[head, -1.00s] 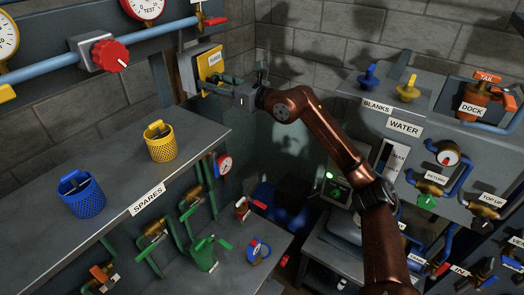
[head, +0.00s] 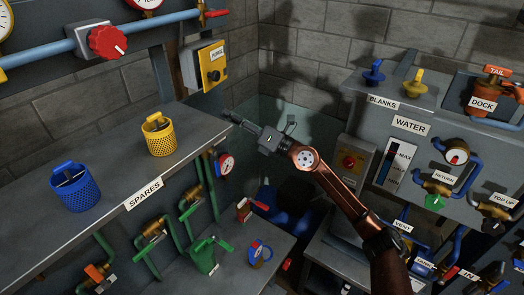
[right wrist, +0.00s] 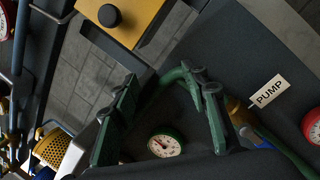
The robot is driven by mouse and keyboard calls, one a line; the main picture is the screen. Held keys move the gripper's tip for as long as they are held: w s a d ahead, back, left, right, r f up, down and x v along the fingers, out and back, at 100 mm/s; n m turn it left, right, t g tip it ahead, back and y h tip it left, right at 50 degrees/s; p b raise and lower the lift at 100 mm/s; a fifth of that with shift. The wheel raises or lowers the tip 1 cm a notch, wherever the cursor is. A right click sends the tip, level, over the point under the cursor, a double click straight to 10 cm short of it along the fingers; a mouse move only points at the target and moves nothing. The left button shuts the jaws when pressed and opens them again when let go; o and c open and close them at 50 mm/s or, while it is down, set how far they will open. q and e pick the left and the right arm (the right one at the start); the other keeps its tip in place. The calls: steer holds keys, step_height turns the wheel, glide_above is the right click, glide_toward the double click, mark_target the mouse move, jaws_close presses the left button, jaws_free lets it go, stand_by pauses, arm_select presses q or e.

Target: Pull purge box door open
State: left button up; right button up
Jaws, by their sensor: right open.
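The purge box (head: 189,72) is a grey box on the back wall, left of centre in the head view. Its yellow door (head: 205,61), with a PURGE label and a dark knob, looks shut. The yellow door (right wrist: 152,18) and its black knob (right wrist: 109,15) also show at the top of the right wrist view. My right gripper (head: 230,116) is below and right of the box, near the shelf's back corner, apart from the door. In the right wrist view, its green fingers (right wrist: 163,88) are spread, with no held object visible. My left gripper is not in view.
The SPARES shelf (head: 105,150) carries a yellow basket (head: 160,139) and a blue basket (head: 75,190). Green pipes and gauges lie below it. A blue pipe with a red knob (head: 107,42) runs at upper left. The WATER panel (head: 420,105) stands at right.

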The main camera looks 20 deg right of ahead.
steer(key=w+d+f+m+t+h, duration=0.1)
steer(key=d+f+m+t+h, duration=0.1)
steer(key=d+f+m, duration=0.3)
steer(key=w+d+f+m+t+h, duration=0.1)
steer(key=d+f+m+h, duration=0.3)
steer(key=f+m, duration=0.4)
step_height(320, 180, down, 4)
steer(key=shift+d+t+b, duration=0.4)
steer(key=shift+d, duration=0.05)
